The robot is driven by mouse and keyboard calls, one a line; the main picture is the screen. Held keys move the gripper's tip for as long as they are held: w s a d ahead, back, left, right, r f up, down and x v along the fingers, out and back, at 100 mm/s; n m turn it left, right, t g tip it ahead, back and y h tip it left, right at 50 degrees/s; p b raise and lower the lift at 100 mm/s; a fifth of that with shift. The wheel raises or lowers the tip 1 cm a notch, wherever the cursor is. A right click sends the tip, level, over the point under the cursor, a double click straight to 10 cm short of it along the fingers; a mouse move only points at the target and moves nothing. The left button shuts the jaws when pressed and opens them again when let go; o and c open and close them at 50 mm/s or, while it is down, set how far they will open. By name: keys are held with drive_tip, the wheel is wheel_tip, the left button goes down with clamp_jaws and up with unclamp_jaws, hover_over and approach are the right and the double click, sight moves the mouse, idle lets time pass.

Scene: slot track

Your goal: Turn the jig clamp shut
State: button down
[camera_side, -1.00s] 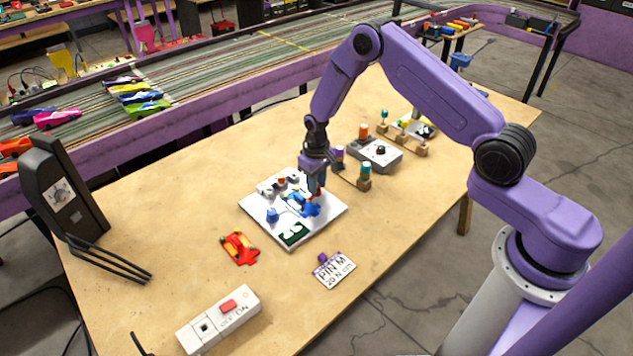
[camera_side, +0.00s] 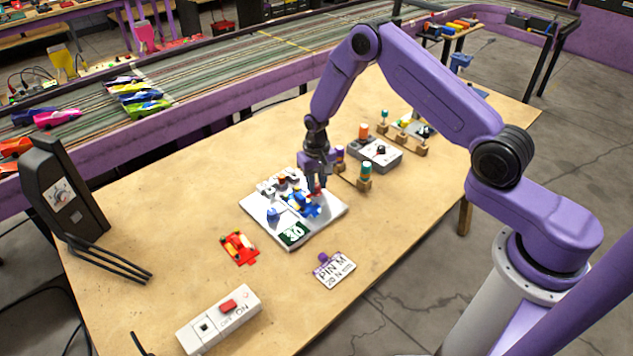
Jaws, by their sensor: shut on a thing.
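The white jig plate (camera_side: 327,212) lies on the table with a blue car body (camera_side: 301,203) on it. My gripper (camera_side: 317,190) points down at the right side of the jig, beside the blue car. It is shut on a small red part, which I take to be the clamp handle (camera_side: 318,191); the fingers hide most of it. How far the clamp is turned cannot be made out. A blue knob (camera_side: 273,215) stands at the plate's left, grey blocks (camera_side: 279,184) at its back, and a dark green panel (camera_side: 294,234) with white marks at its front.
A white switch box (camera_side: 219,320) is at the front edge. Pegs in wooden blocks (camera_side: 364,178) and a grey dial box (camera_side: 377,153) stand close right of my gripper.

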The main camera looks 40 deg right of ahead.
sight(317, 186)
drive_tip(key=c, duration=0.9)
unclamp_jaws()
wheel_tip(317, 186, up, 18)
drive_tip(key=shift+f, duration=0.25)
